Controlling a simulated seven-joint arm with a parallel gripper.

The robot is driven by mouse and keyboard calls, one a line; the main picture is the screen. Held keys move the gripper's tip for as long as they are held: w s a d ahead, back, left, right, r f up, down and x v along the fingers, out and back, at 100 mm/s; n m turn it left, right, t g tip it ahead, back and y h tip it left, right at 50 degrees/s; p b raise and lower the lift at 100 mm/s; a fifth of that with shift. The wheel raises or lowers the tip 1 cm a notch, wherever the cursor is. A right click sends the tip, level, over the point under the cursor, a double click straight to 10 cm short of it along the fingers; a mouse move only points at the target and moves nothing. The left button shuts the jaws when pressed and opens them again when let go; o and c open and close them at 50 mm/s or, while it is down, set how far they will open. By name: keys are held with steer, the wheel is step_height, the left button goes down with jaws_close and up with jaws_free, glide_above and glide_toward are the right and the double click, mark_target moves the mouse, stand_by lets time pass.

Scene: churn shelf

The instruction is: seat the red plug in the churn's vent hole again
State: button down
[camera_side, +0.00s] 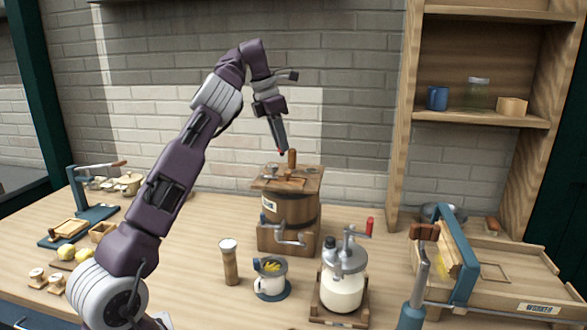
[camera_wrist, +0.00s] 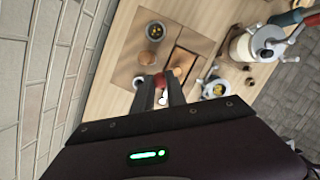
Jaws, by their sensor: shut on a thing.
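The wooden churn (camera_side: 291,208) stands on the table, with a flat square lid (camera_side: 309,176) on top and a crank on its front. An upright wooden handle (camera_side: 292,158) rises from the lid. My gripper (camera_side: 281,151) points down above the lid, just left of this handle. It is shut on the red plug (camera_wrist: 160,80), whose red end sticks out past the fingertips in the wrist view. In the side view only a small red spot shows at the tip. The plug appears apart from the lid. I cannot make out the vent hole for certain.
Small round items sit on the lid (camera_wrist: 155,31). In front stand a wooden mill (camera_side: 230,262), a white cup (camera_side: 270,278) and a glass jar churn (camera_side: 343,280) with a red-handled crank. A blue-framed press (camera_side: 462,258) and a shelf (camera_side: 480,116) are at the right.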

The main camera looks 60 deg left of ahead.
steer(key=a+n+y, duration=0.1)
steer(key=n, duration=0.2)
steer(key=a+f+n, duration=0.1)
steer(key=a+n, duration=0.1)
steer(key=n, duration=0.2)
steer(key=a+f+n+g+y, duration=0.1)
steer(key=n, duration=0.3)
steer(key=shift+w+a+f+y, duration=0.1)
steer(key=shift+a+f+y, duration=0.05)
steer(key=shift+a+y, duration=0.2)
steer(key=shift+a+f, duration=0.1)
steer(key=shift+f, duration=0.55)
steer(key=shift+f, duration=1.2)
stand_by(0.7)
stand_by(0.3)
steer(key=c, duration=1.3)
jaws_free()
steer(key=c, duration=0.3)
steer(key=shift+c, duration=0.2)
